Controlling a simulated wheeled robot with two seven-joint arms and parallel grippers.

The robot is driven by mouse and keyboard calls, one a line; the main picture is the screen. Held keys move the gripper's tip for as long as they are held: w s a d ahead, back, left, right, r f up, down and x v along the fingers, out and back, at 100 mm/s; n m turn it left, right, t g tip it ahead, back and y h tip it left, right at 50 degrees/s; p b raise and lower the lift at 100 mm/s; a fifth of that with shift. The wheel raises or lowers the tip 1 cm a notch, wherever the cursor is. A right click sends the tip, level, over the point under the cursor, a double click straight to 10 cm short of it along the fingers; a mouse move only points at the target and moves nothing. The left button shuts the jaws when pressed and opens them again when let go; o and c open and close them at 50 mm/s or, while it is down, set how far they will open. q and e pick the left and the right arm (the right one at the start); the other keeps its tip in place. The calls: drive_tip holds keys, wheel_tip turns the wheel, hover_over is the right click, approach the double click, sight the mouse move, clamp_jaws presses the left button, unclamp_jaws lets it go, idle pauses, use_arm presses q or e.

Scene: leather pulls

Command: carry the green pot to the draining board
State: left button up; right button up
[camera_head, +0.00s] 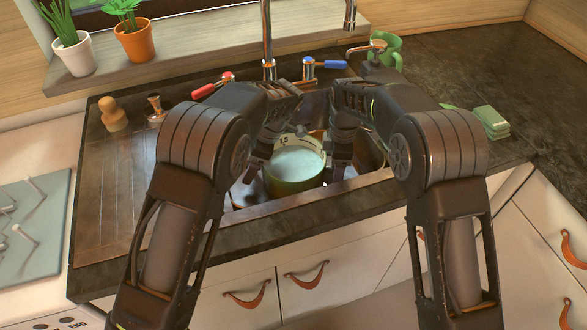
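The green pot (294,184) is at the sink, below the tap, with pale liquid inside and marks on its inner wall. I cannot tell whether it rests on the sink floor or hangs above it. My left gripper (257,164) is at the pot's left side and my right gripper (340,160) at its right side. Both point down close to the rim; the handles and the finger gaps are hidden or too dark to tell a grip. The draining board (112,190) is the brown grooved surface left of the sink, partly behind my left arm.
A wooden-topped brush (113,115) and a small metal-and-wood item (155,108) stand at the draining board's back edge.

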use_arm(q)
clamp_jaws()
use_arm(e)
clamp_jaws()
use_arm(q)
drive_tip(key=shift+w+r, duration=0.1)
drive_tip(key=shift+r, duration=0.05)
use_arm(e)
drive_tip(key=shift+w+r, duration=0.1)
drive_tip(key=shift+r, duration=0.1)
